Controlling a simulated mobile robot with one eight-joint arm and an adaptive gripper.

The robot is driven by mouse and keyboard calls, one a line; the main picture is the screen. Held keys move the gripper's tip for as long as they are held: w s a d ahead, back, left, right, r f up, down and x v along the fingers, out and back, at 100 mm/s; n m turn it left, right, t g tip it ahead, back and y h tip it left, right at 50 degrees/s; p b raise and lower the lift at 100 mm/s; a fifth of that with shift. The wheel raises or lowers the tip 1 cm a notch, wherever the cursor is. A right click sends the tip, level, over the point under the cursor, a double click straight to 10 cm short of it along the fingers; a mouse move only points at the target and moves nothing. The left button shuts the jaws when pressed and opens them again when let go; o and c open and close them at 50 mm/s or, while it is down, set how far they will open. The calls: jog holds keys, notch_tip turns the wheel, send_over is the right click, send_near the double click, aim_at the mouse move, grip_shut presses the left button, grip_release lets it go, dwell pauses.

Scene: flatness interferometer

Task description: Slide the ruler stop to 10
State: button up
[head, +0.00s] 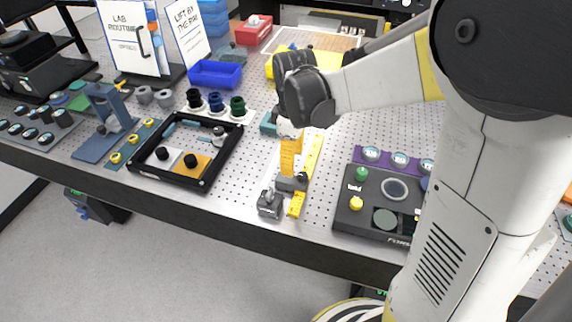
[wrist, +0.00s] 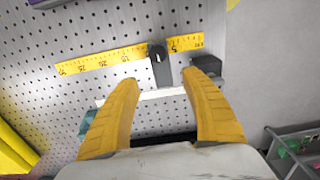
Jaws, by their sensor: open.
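The yellow ruler (wrist: 105,61) runs across the upper part of the wrist view; in the head view it is a yellow strip (head: 297,205) near the bench's front edge. The dark grey ruler stop (wrist: 160,66) crosses the ruler, just left of a mark that looks like 5; the other numbers are hard to read. The stop also shows in the head view (head: 291,184). My gripper (wrist: 160,79) has its yellow fingers apart, one toward each side of the stop, holding nothing. It hangs above the ruler in the head view (head: 290,165); contact cannot be told.
A dark grey block (wrist: 207,66) sits at the ruler's right end in the wrist view. In the head view, a black tray (head: 215,165) stands left and a dark button panel (head: 345,218) right.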

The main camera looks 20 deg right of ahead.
aim_at(292, 179)
notch_tip(292, 179, down, 8)
jog(key=b, duration=0.2)
jog(key=shift+s+f+b, duration=0.15)
jog(key=shift+f+b, duration=0.05)
jog(key=shift+b, duration=0.1)
jog(key=shift+c, duration=0.4)
grip_shut()
